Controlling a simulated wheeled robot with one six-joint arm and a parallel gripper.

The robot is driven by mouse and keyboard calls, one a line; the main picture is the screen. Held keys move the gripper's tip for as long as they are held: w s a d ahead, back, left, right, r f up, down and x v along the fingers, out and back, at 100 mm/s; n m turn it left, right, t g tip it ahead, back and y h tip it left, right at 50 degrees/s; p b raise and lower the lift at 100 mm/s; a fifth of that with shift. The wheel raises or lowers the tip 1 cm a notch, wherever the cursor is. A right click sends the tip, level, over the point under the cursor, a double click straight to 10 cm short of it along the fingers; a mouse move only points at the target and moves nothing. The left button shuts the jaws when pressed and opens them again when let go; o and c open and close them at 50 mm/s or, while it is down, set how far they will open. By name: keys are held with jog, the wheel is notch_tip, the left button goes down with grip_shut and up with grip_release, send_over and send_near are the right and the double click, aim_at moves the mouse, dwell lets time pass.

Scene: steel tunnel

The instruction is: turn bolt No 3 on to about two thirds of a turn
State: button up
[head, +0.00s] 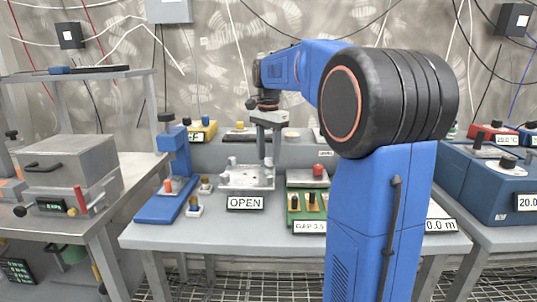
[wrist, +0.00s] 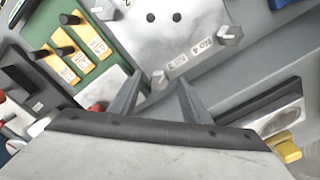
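A metal plate (head: 246,180) with bolts at its corners sits on the table behind a sign reading OPEN. The wrist view shows the plate (wrist: 185,30) with two dark holes and labels that seem to read No 3 and No 4. The bolt beside the No 3 label (wrist: 160,79) has a light grey head. My gripper (wrist: 160,82) is open, its two fingers apart on either side of that bolt head in the picture. I cannot tell whether they touch it. In the head view my gripper (head: 269,155) points down over the plate's right part.
A green board (head: 306,208) with brass parts and a red knob stands right of the plate. A blue press-like stand (head: 172,175) is to the left. A grey box (head: 70,175) is on the left bench, blue instruments (head: 485,180) on the right.

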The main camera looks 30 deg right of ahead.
aim_at(269, 158)
jog(key=shift+r, duration=0.1)
notch_tip(269, 158, up, 17)
dwell(0.6)
dwell(0.5)
